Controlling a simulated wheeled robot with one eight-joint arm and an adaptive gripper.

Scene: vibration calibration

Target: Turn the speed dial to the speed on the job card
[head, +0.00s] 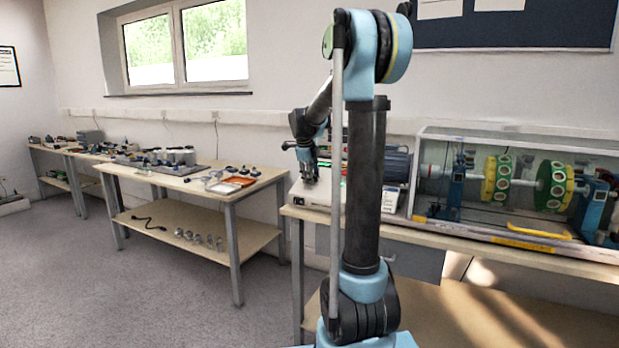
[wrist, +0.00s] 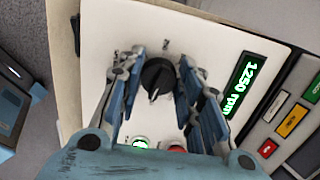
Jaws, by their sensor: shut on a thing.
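The speed dial (wrist: 158,76) is a black round knob with a light pointer mark on a white control panel (wrist: 105,22). My gripper (wrist: 160,64) is over the panel with its blue fingers on either side of the dial, shut on it. The green display (wrist: 242,86) right of the dial reads 1250 rpm. In the head view my gripper (head: 309,172) is low over the white control box (head: 313,194) on the right bench, and the dial is hidden there. I cannot make out a readable job card in either view.
A lit green button (wrist: 140,142) and a red button (wrist: 176,149) sit below the dial, close to my fingers. A clear-covered rotor rig (head: 520,180) stands right on the same bench. Another bench (head: 222,192) with tools and an orange tray (head: 240,181) stands left. The floor between is clear.

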